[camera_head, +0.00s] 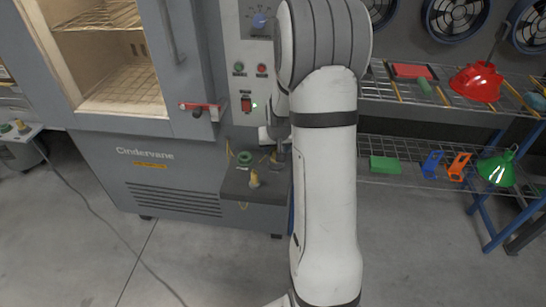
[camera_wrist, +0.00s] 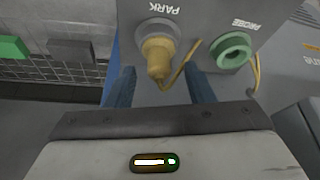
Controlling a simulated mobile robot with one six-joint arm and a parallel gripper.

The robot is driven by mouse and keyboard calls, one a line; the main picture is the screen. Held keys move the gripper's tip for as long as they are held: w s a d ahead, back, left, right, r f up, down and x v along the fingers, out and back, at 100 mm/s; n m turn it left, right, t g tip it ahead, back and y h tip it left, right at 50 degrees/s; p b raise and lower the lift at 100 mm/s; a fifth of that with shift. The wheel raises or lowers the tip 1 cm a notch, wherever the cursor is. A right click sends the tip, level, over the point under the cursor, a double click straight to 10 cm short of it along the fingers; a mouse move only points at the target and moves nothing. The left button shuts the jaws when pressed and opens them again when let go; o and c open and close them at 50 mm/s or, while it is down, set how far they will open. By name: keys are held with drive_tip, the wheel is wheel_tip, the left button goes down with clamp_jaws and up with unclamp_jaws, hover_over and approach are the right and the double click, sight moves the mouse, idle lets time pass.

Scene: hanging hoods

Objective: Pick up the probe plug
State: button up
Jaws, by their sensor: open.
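The probe plug (camera_wrist: 158,60) is a yellow-brass plug seated in a grey round socket marked PARK, with a yellow cord beside it. In the head view the plug (camera_head: 254,180) stands on the grey ledge at the oven's front corner. A green ring socket (camera_wrist: 233,50) marked PROBE is right of it; it also shows in the head view (camera_head: 244,157). My gripper (camera_wrist: 161,78) is open, with one dark blue finger on each side of the plug's near end in the picture. Contact is not visible. In the head view my arm hides part of the gripper.
The Cindervane oven (camera_head: 165,165) has a red-handled latch (camera_head: 200,107) and a control panel above the ledge. A wire shelf (camera_head: 400,105) at right holds a red hood (camera_head: 476,82), a green hood (camera_head: 497,168) and smaller coloured pieces. The floor in front is clear apart from a cable.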

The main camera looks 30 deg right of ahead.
drive_tip(key=shift+x, duration=1.25)
drive_tip(key=shift+c, duration=0.6)
drive_tip(key=c, duration=0.7)
wheel_tip(320, 180, up, 10)
drive_tip(key=shift+f+p, duration=0.1)
drive_tip(key=shift+p, duration=0.4)
wheel_tip(320, 180, up, 5)
drive_tip(key=p, duration=0.3)
hover_over(276, 149)
drive_tip(key=shift+s, duration=0.1)
drive_tip(key=shift+a, duration=0.1)
